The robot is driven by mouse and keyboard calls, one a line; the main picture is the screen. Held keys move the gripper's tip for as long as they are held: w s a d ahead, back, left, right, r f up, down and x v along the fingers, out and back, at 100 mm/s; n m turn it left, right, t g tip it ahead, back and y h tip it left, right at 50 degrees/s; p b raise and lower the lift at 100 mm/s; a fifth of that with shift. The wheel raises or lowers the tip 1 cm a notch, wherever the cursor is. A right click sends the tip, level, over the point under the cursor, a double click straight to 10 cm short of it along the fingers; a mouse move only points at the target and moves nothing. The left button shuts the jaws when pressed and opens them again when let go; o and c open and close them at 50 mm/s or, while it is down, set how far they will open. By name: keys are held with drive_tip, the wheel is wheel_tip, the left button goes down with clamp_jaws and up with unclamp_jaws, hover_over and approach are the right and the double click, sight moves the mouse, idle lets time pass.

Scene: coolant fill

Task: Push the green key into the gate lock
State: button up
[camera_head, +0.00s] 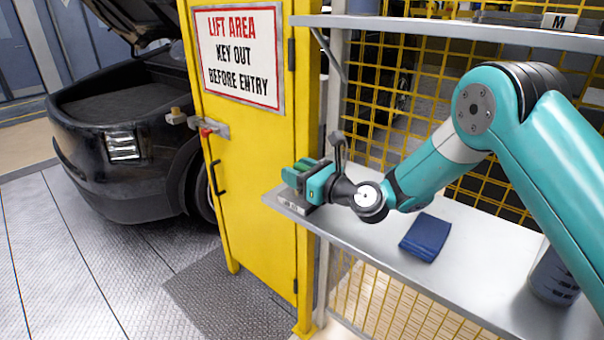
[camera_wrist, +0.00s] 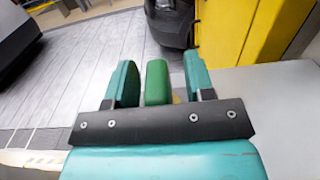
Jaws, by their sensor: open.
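The green key (camera_wrist: 157,82) stands between the two teal fingers of my gripper (camera_wrist: 161,80), with a narrow gap on its left and a wider one on its right. My gripper is open around it. In the head view my gripper (camera_head: 305,177) is low over the left end of the grey shelf, above a small metal holder (camera_head: 293,203); its fingers mostly hide the key. The gate lock (camera_head: 214,129) is a grey plate with a red part on the yellow gate (camera_head: 256,170), left of my gripper. A tan block (camera_head: 176,115) sits at the latch's left end.
A folded blue cloth (camera_head: 426,237) lies on the shelf (camera_head: 360,240), with a dark blue container (camera_head: 553,275) at the right. Yellow mesh (camera_head: 400,110) stands behind, under an upper shelf (camera_head: 450,27). A black car (camera_head: 130,150) is beyond the gate.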

clamp_jaws()
drive_tip(key=shift+r, duration=0.15)
